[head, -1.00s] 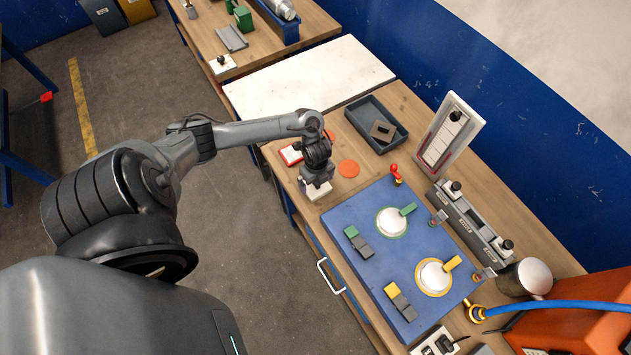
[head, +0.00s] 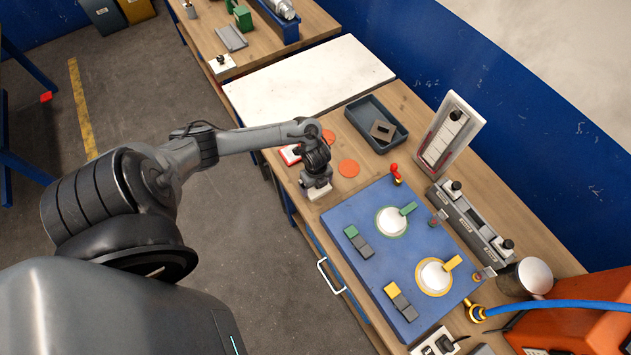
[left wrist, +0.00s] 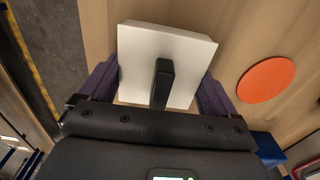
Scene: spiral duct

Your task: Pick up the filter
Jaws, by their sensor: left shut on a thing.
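A white square block with a black upright grip (left wrist: 188,55) sits between the purple fingers of my left gripper (left wrist: 160,90) in the left wrist view. The fingers are shut on its two sides. In the head view my left gripper (head: 317,183) is at the near left edge of the wooden bench, with the white block (head: 320,194) under it. The block is at or very near the bench top; I cannot tell if it touches. No label shows that this block is the filter. My right gripper is not in view.
An orange disc (head: 348,168) lies right of the block; it also shows in the left wrist view (left wrist: 266,80). A blue box (head: 345,215) with two round white parts stands close by. A dark tray (head: 393,112), an upright white panel (head: 455,118) and a grey rail unit (head: 470,222) stand behind.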

